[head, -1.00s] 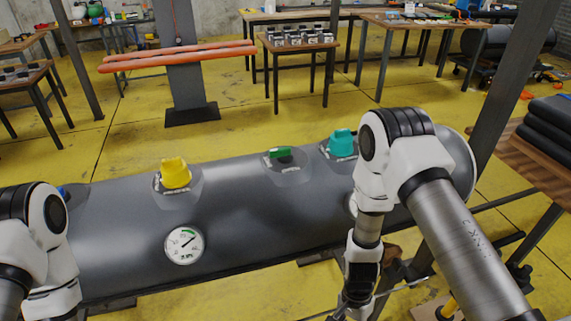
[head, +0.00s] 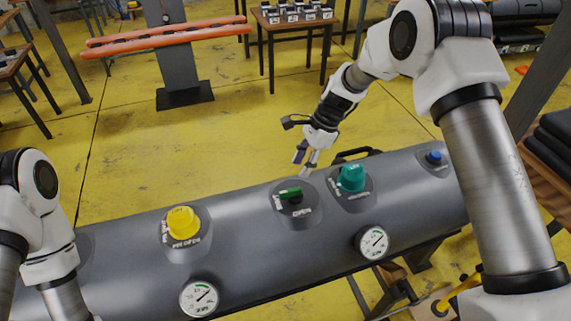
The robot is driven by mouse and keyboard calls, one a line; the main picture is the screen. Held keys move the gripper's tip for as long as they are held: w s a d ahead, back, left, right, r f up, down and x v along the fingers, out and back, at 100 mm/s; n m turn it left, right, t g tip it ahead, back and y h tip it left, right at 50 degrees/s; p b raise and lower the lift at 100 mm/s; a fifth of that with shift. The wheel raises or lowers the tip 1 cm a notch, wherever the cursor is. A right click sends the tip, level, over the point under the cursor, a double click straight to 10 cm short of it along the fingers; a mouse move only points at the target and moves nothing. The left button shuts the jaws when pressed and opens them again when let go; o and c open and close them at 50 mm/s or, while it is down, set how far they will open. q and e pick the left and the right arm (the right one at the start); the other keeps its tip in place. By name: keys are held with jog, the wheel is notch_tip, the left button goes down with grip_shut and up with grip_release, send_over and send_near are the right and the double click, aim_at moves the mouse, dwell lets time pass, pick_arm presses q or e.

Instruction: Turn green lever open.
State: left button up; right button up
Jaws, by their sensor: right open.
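A yellow knob (head: 183,222) stands left of the lever and a teal knob (head: 351,178) close on its right. A blue cap (head: 434,157) is farther right. Two gauges (head: 199,298) (head: 373,242) face the front. Tables and an orange-padded stand (head: 165,38) are behind.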

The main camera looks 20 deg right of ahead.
aim_at(294, 190)
jog(key=s+f, duration=0.1)
jog(key=s+a+f+p, duration=0.1)
jog(key=s+a+p, duration=0.1)
jog(key=s, duration=0.1)
jog(key=shift+a+f, duration=0.1)
jog(key=shift+f, duration=0.3)
jog(key=f, duration=0.1)
jog(key=w+f, duration=0.2)
jog(key=shift+a+f+p, duration=0.25)
jog(key=shift+a+p, duration=0.05)
jog(key=shift+a, duration=0.05)
jog(key=shift+s+r, duration=0.15)
jog(key=shift+c, duration=0.6)
jog(key=shift+s+r, duration=0.2)
jog(key=shift+s, duration=0.15)
grip_shut()
pick_arm(q)
jog(key=s+r, duration=0.2)
jog(key=r, duration=0.1)
jog(key=shift+s+r, duration=0.1)
jog(key=shift+r, duration=0.1)
pick_arm(e)
jog(key=shift+f, duration=0.1)
